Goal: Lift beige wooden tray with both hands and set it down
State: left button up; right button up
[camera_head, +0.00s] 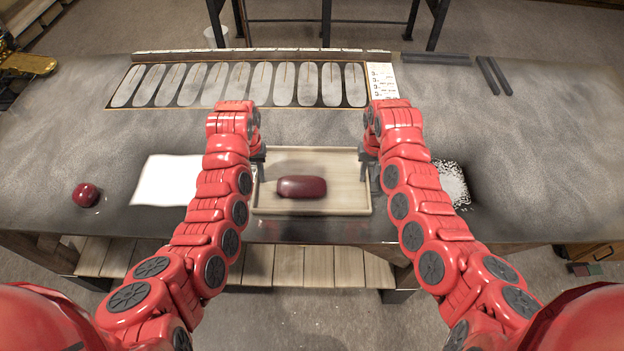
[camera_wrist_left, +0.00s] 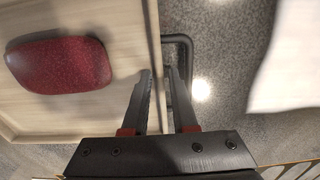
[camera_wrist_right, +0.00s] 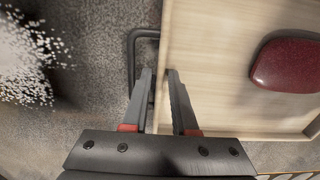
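The beige wooden tray (camera_head: 335,204) appears to rest on the grey table near its front edge, level, with a dark handle on each side. A dark red, rounded block (camera_head: 301,187) lies in it, left of centre. My left gripper (camera_wrist_left: 159,72) has its fingers on both sides of the tray's left wall, one inside, one between wall and handle (camera_wrist_left: 188,75). My right gripper (camera_wrist_right: 161,72) straddles the right wall the same way, beside the right handle (camera_wrist_right: 133,70). I cannot tell whether either is closed tight on the wall. In the head view my wrists partly hide the tray's sides.
A white sheet (camera_head: 165,180) lies left of the tray, with a dark red round object (camera_head: 86,195) further left. A black-and-white speckled patch (camera_head: 451,184) is on the right. A long panel of oval slots (camera_head: 240,84) lies behind. Table is clear at far right.

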pick_arm(q)
grip_shut()
pick_arm(e)
grip_shut()
dwell(1.0)
